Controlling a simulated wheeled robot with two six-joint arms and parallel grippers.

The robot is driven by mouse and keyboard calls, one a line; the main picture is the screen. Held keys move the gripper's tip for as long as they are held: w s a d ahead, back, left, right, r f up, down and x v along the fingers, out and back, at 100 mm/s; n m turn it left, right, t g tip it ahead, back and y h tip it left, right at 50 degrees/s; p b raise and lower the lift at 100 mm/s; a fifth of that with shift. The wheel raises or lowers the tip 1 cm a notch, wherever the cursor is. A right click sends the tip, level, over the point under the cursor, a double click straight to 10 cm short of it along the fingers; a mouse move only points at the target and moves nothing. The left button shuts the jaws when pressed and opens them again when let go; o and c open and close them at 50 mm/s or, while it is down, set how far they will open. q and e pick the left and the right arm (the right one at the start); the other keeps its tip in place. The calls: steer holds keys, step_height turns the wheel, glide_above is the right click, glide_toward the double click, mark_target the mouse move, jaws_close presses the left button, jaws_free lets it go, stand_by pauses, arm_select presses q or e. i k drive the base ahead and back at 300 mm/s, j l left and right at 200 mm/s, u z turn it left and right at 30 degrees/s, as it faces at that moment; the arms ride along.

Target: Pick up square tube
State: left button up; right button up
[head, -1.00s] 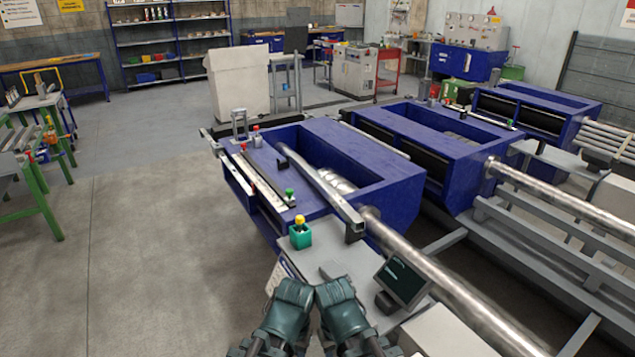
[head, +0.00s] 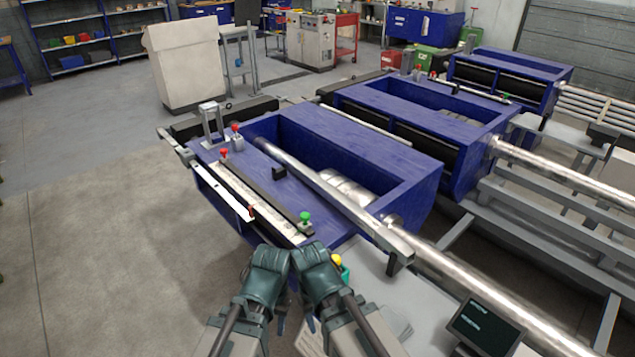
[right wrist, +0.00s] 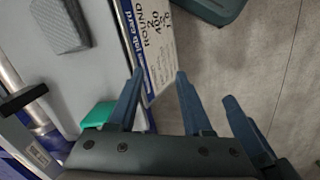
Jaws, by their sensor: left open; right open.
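The square tube (head: 335,200) is a long grey bar lying slantwise along the blue machine trough, its near end by the front wall at the machine's front right. My left gripper (head: 264,275) and right gripper (head: 318,270) are side by side in front of the machine, apart from the tube and left of its near end. Their fingers are mostly hidden in the head view. In the right wrist view, the right gripper's fingers (right wrist: 160,72) are spread with nothing between them. The tube cannot be made out clearly in the right wrist view.
A shiny round bar (head: 470,285) runs out to the lower right beside the tube. A dark screen (head: 485,325) stands on the grey shelf. A teal box (head: 340,272) with a yellow button is close by my right gripper. Open floor (head: 110,260) lies left.

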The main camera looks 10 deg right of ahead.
mark_target(388, 240)
steer(key=i+j+z, duration=0.1)
steer(key=i+j, duration=0.95)
steer(key=j, duration=0.25)
steer(key=z, duration=0.05)
